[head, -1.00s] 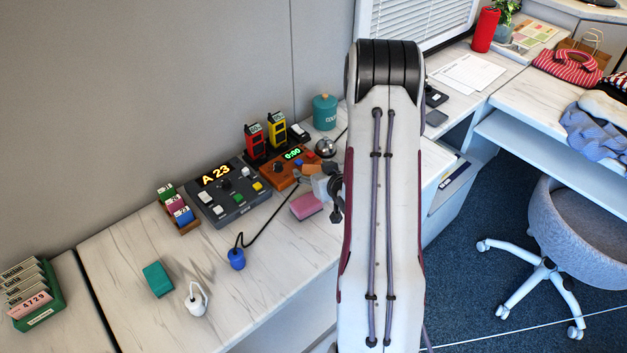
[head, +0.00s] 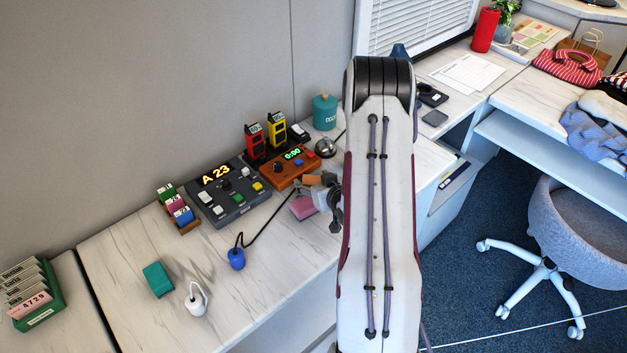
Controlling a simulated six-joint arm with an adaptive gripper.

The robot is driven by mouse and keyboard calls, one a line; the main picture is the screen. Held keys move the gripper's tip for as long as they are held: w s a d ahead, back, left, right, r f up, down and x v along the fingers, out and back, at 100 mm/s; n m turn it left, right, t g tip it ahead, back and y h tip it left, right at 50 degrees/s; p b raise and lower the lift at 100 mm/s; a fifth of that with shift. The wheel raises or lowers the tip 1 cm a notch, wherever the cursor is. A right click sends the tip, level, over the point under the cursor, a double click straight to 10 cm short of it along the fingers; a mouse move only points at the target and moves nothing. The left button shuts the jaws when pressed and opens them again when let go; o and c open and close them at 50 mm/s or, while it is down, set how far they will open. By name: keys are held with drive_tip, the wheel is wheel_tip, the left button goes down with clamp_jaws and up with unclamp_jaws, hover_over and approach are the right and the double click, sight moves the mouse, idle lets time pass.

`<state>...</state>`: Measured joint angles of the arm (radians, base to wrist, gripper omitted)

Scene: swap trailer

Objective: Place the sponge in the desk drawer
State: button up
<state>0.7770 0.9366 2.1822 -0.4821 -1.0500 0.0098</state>
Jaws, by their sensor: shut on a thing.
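The pink block that looks like the sponge (head: 302,208) lies at the right part of the left desk, in front of the orange timer box. My gripper (head: 308,197) is at the sponge and shut on it; the arm and gripper hide part of the sponge and the fingertips. It looks at or close to desk height; I cannot tell whether it is lifted. An open drawer or tray (head: 446,197) with flat items inside shows right of my arm, below the desktop; my arm hides part of that area.
The timer box (head: 291,168), the bell (head: 326,147) and the panel reading A 23 (head: 229,193) stand close behind the gripper. A blue knob on a cord (head: 236,259), a teal block (head: 158,280) and a white item (head: 196,300) are left.

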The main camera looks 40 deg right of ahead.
drive_tip(key=shift+f, duration=0.15)
drive_tip(key=o, duration=0.9)
drive_tip(key=shift+r, duration=0.2)
drive_tip(key=shift+v, duration=6)
drive_tip(key=shift+a, duration=0.1)
